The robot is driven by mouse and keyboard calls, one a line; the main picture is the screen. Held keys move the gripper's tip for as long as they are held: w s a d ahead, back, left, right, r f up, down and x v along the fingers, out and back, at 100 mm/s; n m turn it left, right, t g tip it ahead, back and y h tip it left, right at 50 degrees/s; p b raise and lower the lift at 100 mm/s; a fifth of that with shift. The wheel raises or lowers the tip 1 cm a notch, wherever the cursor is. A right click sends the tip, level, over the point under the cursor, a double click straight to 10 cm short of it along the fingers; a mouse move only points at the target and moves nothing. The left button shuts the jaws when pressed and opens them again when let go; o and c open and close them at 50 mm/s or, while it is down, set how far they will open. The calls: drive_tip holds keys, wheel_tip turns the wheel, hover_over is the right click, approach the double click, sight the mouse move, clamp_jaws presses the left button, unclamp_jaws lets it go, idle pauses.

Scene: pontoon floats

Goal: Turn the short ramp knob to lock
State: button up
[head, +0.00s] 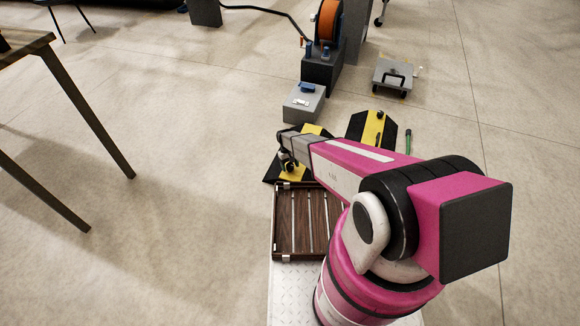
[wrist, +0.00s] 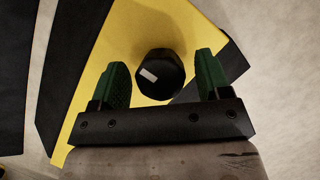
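A black and yellow ramp (head: 313,129) lies on the floor under my gripper, partly hidden by the arm in the head view. In the wrist view its yellow band (wrist: 150,25) carries a black faceted knob (wrist: 165,75) with a short white mark on its left part. My gripper (wrist: 163,78) is open, with one green finger on each side of the knob and a visible gap to both. I cannot tell how high the fingertips are above the ramp. A second black and yellow ramp (head: 373,128) with a small dark knob (head: 380,114) lies to the right.
A wood-slatted tray (head: 302,222) sits in front of my arm. A grey box (head: 304,103), a hose reel (head: 327,25) and a small wheeled trolley (head: 393,76) stand behind the ramps. A table (head: 85,115) is at left, with clear floor between.

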drive_tip(key=v, duration=1)
drive_tip(key=shift+r, duration=0.35)
drive_tip(key=shift+w, duration=0.1)
drive_tip(key=s+d+r+m+t, duration=0.1)
drive_tip(key=s+d+r, duration=0.6)
drive_tip(key=r, duration=0.4)
drive_tip(key=s+d+r+m+t+y, duration=0.1)
drive_tip(key=s+d+r+m, duration=0.1)
drive_tip(key=s+d+r, duration=0.5)
drive_tip(key=s+d+r+m+t+y, duration=0.1)
drive_tip(key=s+d+r, duration=0.5)
drive_tip(key=r, duration=1)
drive_tip(key=shift+s+d+m+t, duration=0.4)
drive_tip(key=shift+s+m+t, duration=0.15)
drive_tip(key=shift+s, duration=0.65)
drive_tip(key=shift+r, duration=0.15)
